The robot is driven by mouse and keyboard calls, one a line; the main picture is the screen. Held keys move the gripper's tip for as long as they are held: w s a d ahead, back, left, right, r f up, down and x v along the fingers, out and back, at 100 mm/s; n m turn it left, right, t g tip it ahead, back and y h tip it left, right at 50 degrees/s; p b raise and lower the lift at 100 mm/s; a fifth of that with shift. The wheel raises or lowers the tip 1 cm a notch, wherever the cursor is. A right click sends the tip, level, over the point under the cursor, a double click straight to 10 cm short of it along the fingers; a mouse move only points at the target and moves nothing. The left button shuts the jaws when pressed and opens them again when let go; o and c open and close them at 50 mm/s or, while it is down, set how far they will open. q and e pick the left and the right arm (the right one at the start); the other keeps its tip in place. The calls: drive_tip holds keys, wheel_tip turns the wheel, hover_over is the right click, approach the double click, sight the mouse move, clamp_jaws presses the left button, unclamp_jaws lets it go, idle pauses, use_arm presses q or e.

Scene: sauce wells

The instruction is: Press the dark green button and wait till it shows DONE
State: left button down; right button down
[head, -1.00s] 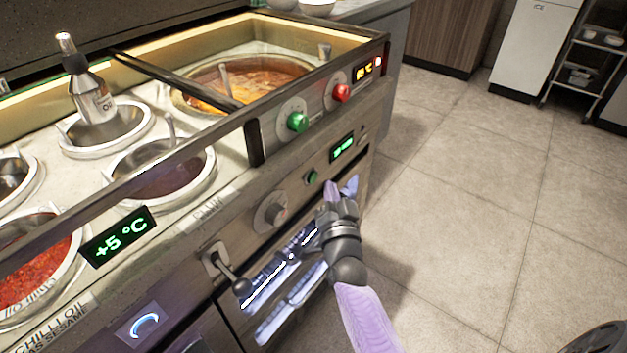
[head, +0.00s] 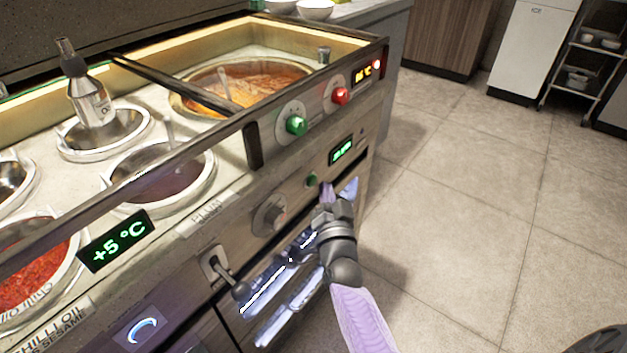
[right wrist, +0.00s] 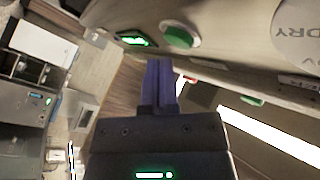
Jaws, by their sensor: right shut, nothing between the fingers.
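The dark green button (head: 311,180) sits on the steel front panel, between a grey knob and a small display (head: 342,150) with green lit text too small to read. In the right wrist view the button (right wrist: 180,36) shows beyond the fingertips, beside the lit display (right wrist: 137,40). My right gripper (head: 327,188) is shut and empty, its purple fingertips just below and right of the button in the head view. In the right wrist view a gap appears between the fingertips (right wrist: 160,62) and the button; contact cannot be confirmed. My left gripper is not in view.
The grey knob (head: 270,214) and a lever (head: 238,288) are on the same panel. A brighter green knob (head: 296,125) and a red knob (head: 340,96) sit higher up. Sauce wells fill the counter top. The floor (head: 470,210) at right is clear.

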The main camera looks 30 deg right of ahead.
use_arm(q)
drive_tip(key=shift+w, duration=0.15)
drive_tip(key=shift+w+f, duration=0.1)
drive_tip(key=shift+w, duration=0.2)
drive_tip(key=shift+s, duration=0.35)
use_arm(e)
drive_tip(key=shift+w, duration=0.1)
drive_tip(key=shift+w+a, duration=0.1)
drive_tip(key=shift+w, duration=0.15)
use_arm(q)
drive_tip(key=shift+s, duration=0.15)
use_arm(e)
drive_tip(key=shift+w, duration=0.1)
idle(0.4)
